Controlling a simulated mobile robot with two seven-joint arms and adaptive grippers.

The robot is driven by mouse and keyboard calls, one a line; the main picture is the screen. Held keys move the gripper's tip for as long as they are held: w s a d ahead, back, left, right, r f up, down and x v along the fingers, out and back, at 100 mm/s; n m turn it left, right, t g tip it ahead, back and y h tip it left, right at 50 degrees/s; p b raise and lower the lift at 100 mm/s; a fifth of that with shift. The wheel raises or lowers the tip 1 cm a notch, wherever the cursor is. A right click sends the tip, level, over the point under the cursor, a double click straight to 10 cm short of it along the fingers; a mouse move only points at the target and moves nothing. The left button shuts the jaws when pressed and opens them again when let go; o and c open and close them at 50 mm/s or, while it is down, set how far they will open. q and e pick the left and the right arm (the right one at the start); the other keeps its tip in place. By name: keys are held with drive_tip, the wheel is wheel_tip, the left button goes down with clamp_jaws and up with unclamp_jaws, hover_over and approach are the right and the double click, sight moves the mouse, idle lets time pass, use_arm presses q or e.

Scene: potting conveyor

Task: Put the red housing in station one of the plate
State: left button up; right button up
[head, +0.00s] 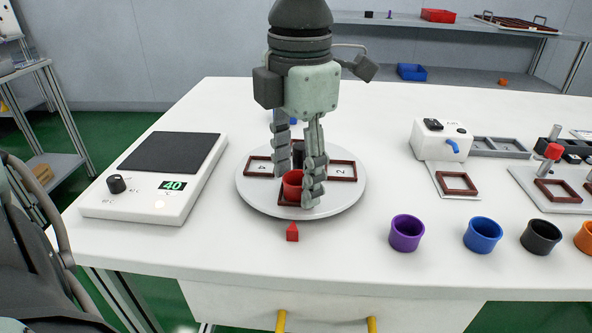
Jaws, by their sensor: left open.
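The round white plate (252,193) stands on the white table and carries brown square frames. The red housing (291,186) is a small cup standing upright in the frame (287,203) at the plate's front, by the red pointer (292,232). My left gripper (297,180) comes down from above with its fingers apart, around or just beside the red housing; contact is unclear. The fingers partly hide the housing and its frame. A black housing (298,154) shows between the fingers, farther back on the plate. My right gripper is not in view.
Purple (405,232), blue (482,235), black (540,237) and orange (584,238) cups stand at the front right. A white device (438,140) stands at the right. Table between plate and purple cup is clear.

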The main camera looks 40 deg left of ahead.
use_arm(q)
drive_tip(key=shift+r, duration=0.1)
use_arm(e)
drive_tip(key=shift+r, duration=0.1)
use_arm(q)
drive_tip(key=shift+w+r, duration=0.15)
drive_tip(key=shift+r, duration=0.75)
wheel_tip(320, 180, up, 10)
drive_tip(key=shift+s+d+r+p, duration=0.15)
drive_tip(key=shift+s+d+p, duration=0.1)
drive_tip(key=shift+p, duration=0.2)
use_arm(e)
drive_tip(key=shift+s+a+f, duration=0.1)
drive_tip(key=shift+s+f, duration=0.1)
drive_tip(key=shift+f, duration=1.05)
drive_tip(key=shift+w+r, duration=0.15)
